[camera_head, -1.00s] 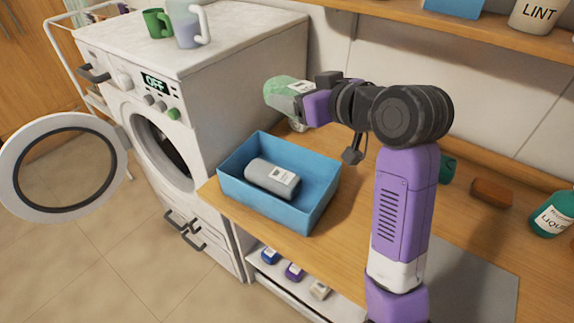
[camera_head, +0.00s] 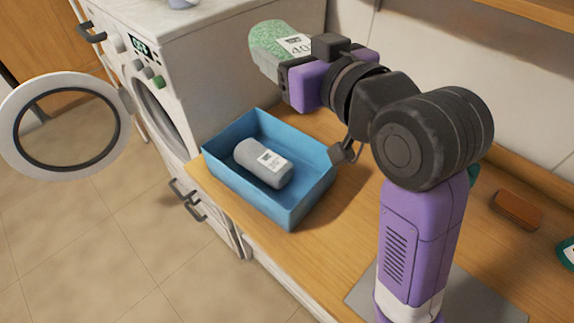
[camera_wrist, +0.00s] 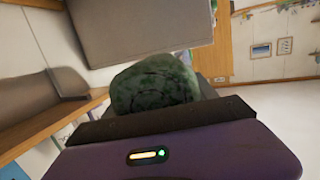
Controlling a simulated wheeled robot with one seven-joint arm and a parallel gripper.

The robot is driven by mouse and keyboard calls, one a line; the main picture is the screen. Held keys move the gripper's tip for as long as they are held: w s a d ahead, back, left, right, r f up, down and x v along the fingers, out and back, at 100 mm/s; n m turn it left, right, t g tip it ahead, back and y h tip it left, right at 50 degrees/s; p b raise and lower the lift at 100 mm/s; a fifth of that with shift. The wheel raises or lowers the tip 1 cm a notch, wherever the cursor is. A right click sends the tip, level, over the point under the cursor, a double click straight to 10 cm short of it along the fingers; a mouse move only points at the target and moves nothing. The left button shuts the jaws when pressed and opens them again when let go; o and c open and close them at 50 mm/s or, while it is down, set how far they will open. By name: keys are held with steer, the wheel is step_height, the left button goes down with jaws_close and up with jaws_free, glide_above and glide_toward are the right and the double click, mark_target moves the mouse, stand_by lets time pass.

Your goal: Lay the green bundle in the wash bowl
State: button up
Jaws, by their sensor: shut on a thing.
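The green bundle (camera_head: 270,42) is a speckled green roll with a white label reading 40. My gripper (camera_head: 284,70) is shut on it and holds it in the air, above and behind the blue bin. In the wrist view the bundle (camera_wrist: 155,85) sits just past the dark edge of my gripper (camera_wrist: 160,118); the fingers are mostly hidden. The blue rectangular bin (camera_head: 225,178) stands on the wooden counter, and a grey labelled bundle (camera_head: 262,163) lies in it. No round bowl is plainly in view.
A white washing machine (camera_head: 235,75) stands at left with its round door (camera_head: 65,90) swung open. The wooden counter (camera_head: 345,215) carries a brown block (camera_head: 517,208) at right. A teal bottle (camera_head: 567,252) is cut off at the right edge. A wall is behind.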

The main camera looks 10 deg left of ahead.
step_height(320, 180, down, 20)
steer(key=shift+r, duration=0.2)
stand_by(0.4)
steer(key=shift+f+b, duration=0.4)
steer(key=shift+f, duration=0.05)
steer(key=shift+f, duration=0.2)
steer(key=o, duration=1.8)
